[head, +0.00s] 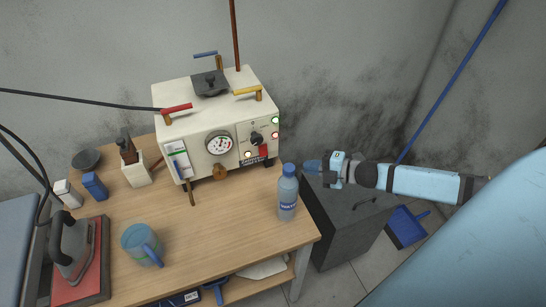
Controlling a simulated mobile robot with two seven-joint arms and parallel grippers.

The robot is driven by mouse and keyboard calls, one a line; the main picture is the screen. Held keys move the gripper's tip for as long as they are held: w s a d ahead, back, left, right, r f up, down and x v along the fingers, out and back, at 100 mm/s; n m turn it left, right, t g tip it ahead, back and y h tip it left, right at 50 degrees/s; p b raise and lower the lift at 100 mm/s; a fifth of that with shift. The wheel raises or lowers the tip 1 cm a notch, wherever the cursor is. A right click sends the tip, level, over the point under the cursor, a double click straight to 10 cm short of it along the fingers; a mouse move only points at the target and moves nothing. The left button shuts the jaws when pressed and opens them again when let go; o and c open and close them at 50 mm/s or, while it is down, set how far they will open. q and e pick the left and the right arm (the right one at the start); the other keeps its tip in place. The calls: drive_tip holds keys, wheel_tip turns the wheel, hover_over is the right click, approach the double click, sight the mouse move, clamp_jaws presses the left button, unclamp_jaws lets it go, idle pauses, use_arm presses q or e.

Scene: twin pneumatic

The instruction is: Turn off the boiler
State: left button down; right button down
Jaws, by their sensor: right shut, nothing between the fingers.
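The boiler (200,150) is a cream box on the back of the wooden table. Its front has a round pressure gauge (219,143), a black knob (257,138) and a red switch (264,152). A green light (276,120) and a red light (275,134) show at its right edge. Red, yellow and blue lever handles sit around its top. My right gripper (310,165) is shut and empty, to the right of the boiler and apart from it, pointing left. My left gripper is out of view.
A water bottle (287,195) stands at the table's right edge, close to my right gripper. A blue mug (142,245) and an iron (73,245) stand at the front left. A dark cabinet (345,225) is beside the table. The table's middle (215,225) is clear.

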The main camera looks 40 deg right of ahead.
drive_tip(key=p, duration=0.2)
approach(263, 150)
drive_tip(key=a+f, duration=0.2)
drive_tip(key=a, duration=0.2)
drive_tip(key=w, duration=0.1)
drive_tip(key=w+f, duration=0.1)
drive_tip(key=w, duration=0.2)
drive_tip(key=shift+w+d+f, duration=0.3)
drive_tip(key=shift+w+f, duration=0.05)
drive_tip(key=shift+f, duration=0.05)
